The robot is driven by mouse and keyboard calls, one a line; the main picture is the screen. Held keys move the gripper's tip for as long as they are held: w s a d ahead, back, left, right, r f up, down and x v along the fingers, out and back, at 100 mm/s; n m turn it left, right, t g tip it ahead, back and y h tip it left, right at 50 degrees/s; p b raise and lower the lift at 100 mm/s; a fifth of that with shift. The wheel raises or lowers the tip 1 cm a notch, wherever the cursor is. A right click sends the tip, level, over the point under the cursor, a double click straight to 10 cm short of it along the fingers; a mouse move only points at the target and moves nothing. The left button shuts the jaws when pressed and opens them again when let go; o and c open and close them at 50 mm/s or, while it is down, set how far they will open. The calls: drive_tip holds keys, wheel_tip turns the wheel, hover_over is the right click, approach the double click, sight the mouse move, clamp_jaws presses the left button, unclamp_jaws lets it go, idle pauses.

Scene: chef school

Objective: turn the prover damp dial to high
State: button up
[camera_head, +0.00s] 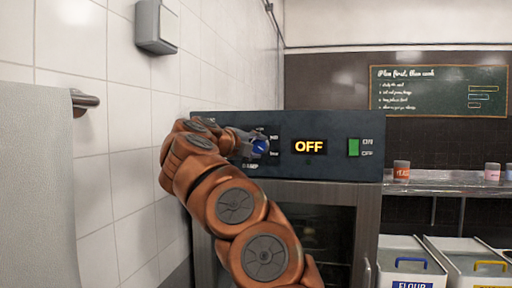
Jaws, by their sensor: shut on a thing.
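The prover's dark control panel (330,125) faces me above its glass door. A blue dial (260,147) on the left of the panel carries a small white pointer mark. My gripper (254,148) reaches the panel from the left and is shut on the dial. My wrist and fingers hide part of the dial and some of the small labels around it. Which label the pointer meets is too small to tell. The display (309,147) reads OFF in yellow. A green switch (353,147) with small labels beside it is at the right of the panel.
At right are a steel shelf (440,185) with cups and white bins (410,255) below. A chalkboard (438,91) hangs behind.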

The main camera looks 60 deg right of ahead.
drive_tip(key=o, duration=1.1)
drive_tip(key=shift+o, duration=0.2)
drive_tip(key=a+r, duration=0.1)
drive_tip(key=a, duration=1)
drive_tip(key=shift+a+r, duration=0.25)
drive_tip(key=shift+a, duration=0.15)
